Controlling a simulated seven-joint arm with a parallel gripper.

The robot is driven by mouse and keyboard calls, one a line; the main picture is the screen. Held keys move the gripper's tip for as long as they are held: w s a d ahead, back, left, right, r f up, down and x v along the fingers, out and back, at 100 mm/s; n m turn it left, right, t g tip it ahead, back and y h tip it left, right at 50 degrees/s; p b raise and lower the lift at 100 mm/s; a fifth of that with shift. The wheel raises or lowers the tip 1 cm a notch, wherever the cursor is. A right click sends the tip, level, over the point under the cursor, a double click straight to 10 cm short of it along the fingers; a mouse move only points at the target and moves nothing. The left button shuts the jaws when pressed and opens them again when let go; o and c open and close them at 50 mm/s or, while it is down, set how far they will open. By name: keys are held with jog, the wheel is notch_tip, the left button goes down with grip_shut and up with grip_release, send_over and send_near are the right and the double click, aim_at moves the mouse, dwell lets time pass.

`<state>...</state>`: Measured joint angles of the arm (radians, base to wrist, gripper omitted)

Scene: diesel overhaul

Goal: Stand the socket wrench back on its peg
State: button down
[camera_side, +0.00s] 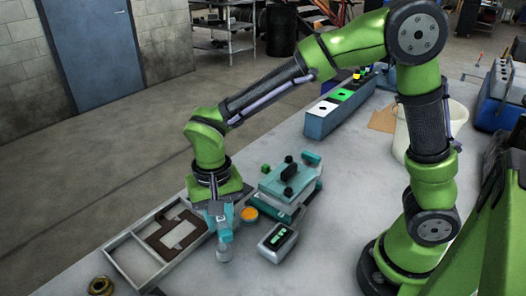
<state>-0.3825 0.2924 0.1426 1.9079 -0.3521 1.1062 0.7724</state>
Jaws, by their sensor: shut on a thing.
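My gripper (217,208) points down at the front left of the table, beside the shallow tray's right end. It is shut on what looks like the socket wrench (224,234), a teal upright piece with a rounded grey lower end. The wrench hangs close to the tabletop; I cannot tell whether its lower end touches anything. I cannot make out the peg in this view.
A shallow grey tray (122,240) holds a brown flat frame (161,242). An orange-topped round piece (249,214), a grey box with a green display (277,242) and a teal fixture (283,190) stand to the right.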

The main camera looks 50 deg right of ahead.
jog(key=shift+f, duration=0.65)
jog(key=shift+c, duration=1.4)
grip_release()
jog(key=shift+r, duration=4.5)
